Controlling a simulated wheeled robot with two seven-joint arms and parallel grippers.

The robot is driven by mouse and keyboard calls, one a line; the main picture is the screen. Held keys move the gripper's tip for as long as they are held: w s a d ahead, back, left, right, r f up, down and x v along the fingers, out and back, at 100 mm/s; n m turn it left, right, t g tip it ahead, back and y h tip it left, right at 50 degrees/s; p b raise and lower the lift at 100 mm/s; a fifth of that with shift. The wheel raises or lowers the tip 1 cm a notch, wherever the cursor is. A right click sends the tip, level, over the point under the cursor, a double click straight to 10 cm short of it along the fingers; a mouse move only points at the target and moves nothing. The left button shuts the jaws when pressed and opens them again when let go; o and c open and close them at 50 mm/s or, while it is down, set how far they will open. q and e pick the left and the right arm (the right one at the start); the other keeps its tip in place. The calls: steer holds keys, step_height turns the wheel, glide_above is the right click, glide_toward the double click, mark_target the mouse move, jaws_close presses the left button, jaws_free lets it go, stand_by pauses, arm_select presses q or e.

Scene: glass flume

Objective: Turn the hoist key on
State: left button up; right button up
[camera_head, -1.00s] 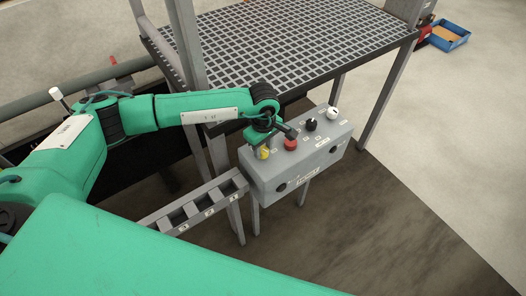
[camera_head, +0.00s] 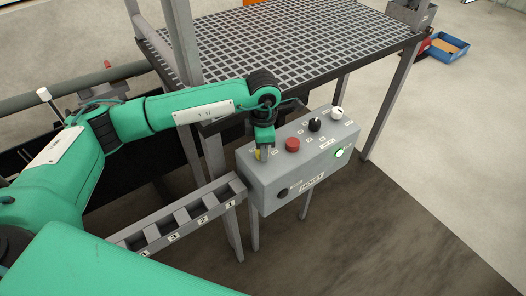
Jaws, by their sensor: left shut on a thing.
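The grey control box (camera_head: 285,168) stands on legs below the grated platform, with a label on its front that seems to read HOIST. My left gripper (camera_head: 262,154) points down at the left end of its top and is shut on a small yellow part, apparently the hoist key (camera_head: 257,155). The gripper hides most of the key, so its angle cannot be told. A green lamp (camera_head: 339,154) glows on the front right. A dark round fitting (camera_head: 282,193) sits on the front left. My right gripper is not in view.
A red button (camera_head: 292,145), a black knob (camera_head: 314,125) and a white knob (camera_head: 337,113) stand on the box top, right of my gripper. A numbered slotted rack (camera_head: 185,220) lies left of the box. The grated platform (camera_head: 290,40) is behind.

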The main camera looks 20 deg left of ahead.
arm_select(q)
steer(key=shift+w+n+b, duration=0.1)
steer(key=shift+n+b, duration=0.65)
steer(key=shift+n, duration=0.95)
steer(key=shift+r, duration=0.1)
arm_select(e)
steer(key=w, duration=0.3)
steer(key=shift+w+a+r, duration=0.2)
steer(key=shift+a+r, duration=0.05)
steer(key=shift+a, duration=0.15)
arm_select(q)
steer(key=o, duration=1)
